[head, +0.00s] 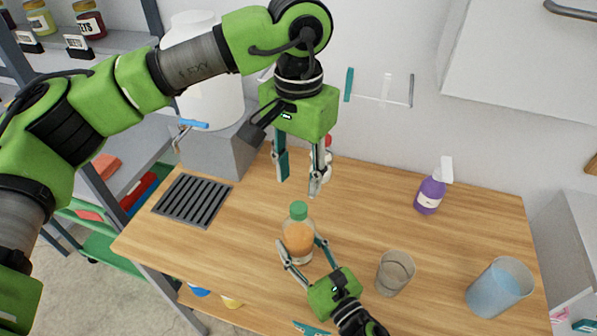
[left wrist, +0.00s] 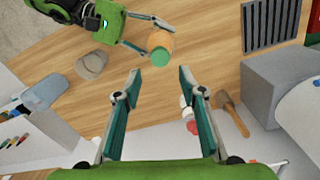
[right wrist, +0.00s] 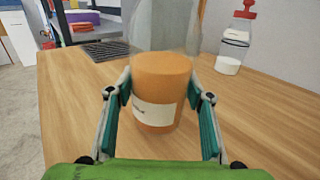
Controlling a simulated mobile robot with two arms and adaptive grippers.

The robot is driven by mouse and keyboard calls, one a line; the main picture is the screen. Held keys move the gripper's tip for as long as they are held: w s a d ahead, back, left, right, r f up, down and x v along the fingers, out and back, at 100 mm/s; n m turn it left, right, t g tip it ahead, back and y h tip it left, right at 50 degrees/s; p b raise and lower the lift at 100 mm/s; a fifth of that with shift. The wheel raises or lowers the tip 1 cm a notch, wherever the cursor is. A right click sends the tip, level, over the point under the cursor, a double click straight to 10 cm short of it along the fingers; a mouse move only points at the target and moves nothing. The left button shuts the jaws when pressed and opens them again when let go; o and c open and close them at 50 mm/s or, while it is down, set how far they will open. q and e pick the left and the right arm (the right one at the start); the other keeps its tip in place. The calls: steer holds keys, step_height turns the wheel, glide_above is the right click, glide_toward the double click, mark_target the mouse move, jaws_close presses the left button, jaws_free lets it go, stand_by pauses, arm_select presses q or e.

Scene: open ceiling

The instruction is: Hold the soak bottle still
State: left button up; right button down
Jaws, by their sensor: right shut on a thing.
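The soak bottle (head: 298,238), filled with orange and topped with a green cap, stands upright on the wooden counter. My right gripper (head: 303,258) is shut on its lower body, with one finger on each side. In the right wrist view the orange bottle (right wrist: 160,85) with its white label sits between the two fingers (right wrist: 160,105). My left gripper (head: 299,185) is open and empty in the air above and behind the bottle, fingers pointing down. The left wrist view shows the bottle's green cap (left wrist: 160,57) beyond the open left fingers (left wrist: 158,75).
A purple spray bottle (head: 431,189) stands at the back. A dark drain grate (head: 193,200) lies at the left. A white vessel on a grey block (head: 221,150) stands behind it.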

mark_target(299, 207)
arm_select(q)
steer(key=shift+f+m, duration=0.1)
steer(key=shift+m, duration=0.5)
steer(key=shift+f, duration=3.9)
jaws_close()
